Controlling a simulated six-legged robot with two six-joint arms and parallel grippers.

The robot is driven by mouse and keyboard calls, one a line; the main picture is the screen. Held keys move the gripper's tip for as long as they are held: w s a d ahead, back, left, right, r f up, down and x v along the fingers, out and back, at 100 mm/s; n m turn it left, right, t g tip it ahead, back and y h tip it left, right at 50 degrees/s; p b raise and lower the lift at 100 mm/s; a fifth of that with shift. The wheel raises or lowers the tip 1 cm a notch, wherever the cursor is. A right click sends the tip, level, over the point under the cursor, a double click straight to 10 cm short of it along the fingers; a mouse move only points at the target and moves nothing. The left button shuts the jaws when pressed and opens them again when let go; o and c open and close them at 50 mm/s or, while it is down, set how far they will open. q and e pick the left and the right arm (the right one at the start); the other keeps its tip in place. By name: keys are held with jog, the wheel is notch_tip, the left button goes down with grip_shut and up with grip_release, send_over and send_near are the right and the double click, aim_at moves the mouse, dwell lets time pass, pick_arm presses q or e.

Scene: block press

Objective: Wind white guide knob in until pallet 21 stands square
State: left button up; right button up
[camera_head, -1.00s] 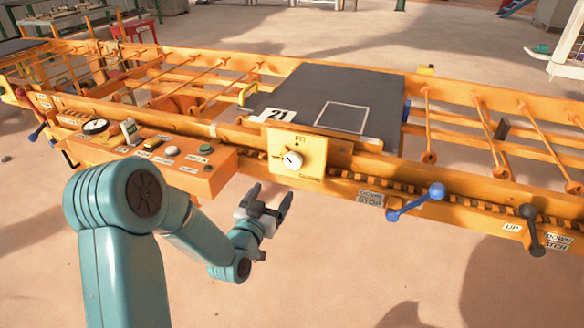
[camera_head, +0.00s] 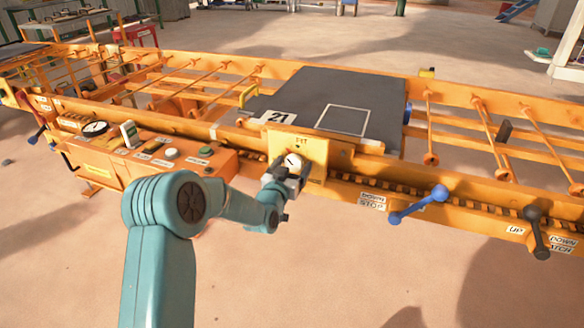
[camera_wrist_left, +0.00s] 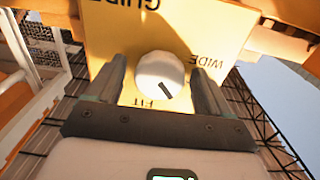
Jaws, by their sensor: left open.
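The white guide knob (camera_head: 293,161) sits on a yellow plate (camera_head: 314,158) on the front rail. In the left wrist view the knob (camera_wrist_left: 160,77) shows a dark pointer line toward its lower right, between the words FIT and WIDE. My left gripper (camera_head: 289,170) is at the knob, with its fingers open on either side of it (camera_wrist_left: 158,85); I see a gap at the left finger, and cannot tell whether the right one touches. Pallet 21 (camera_head: 375,92), a dark grey slab with a white outlined square, lies on the conveyor behind the plate. My right gripper is not in view.
A control box (camera_head: 150,160) with a gauge and buttons is left of the knob. A blue lever (camera_head: 420,205) and a black lever (camera_head: 535,230) stick out from the rail at right. Open floor lies in front.

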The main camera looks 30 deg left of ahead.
pick_arm(q)
jog(key=c, duration=1)
jog(key=shift+f+m+b, duration=0.25)
jog(key=shift+m+b, duration=0.55)
jog(key=shift+b, duration=0.35)
jog(key=shift+r+m+b, duration=0.15)
jog(key=shift+m+b, duration=0.25)
jog(key=shift+m, duration=0.3)
jog(key=shift+r, duration=0.1)
jog(key=o, duration=1)
jog(key=p+v, duration=0.1)
jog(key=v, duration=1.5)
jog(key=shift+p, duration=0.4)
jog(key=shift+s+d+r, duration=0.1)
jog(key=shift+s+d, duration=0.05)
